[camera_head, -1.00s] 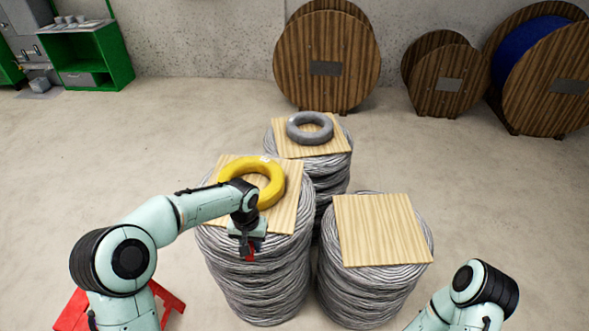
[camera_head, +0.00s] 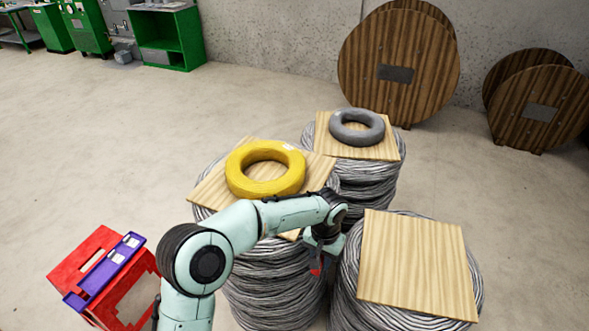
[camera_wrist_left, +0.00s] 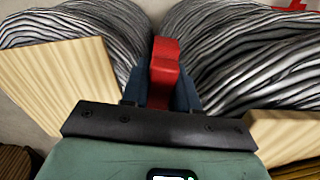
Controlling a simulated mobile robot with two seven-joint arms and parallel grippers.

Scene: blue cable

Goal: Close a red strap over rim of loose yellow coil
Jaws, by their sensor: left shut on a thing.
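The loose yellow coil (camera_head: 265,168) lies flat on a wooden board (camera_head: 205,190) atop a stack of grey cable, with a small white label on its rim. My left gripper (camera_head: 318,262) is shut on the red strap (camera_head: 316,268), which hangs below it, in front and to the right of the coil and apart from it. In the left wrist view the strap (camera_wrist_left: 163,65) stands folded between the dark fingers (camera_wrist_left: 160,95). No strap shows on the yellow coil. My right gripper is out of view.
A grey coil (camera_head: 357,127) rests on a board behind. A bare board (camera_head: 418,265) tops another cable stack at the right. Wooden reels (camera_head: 398,75) line the wall.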

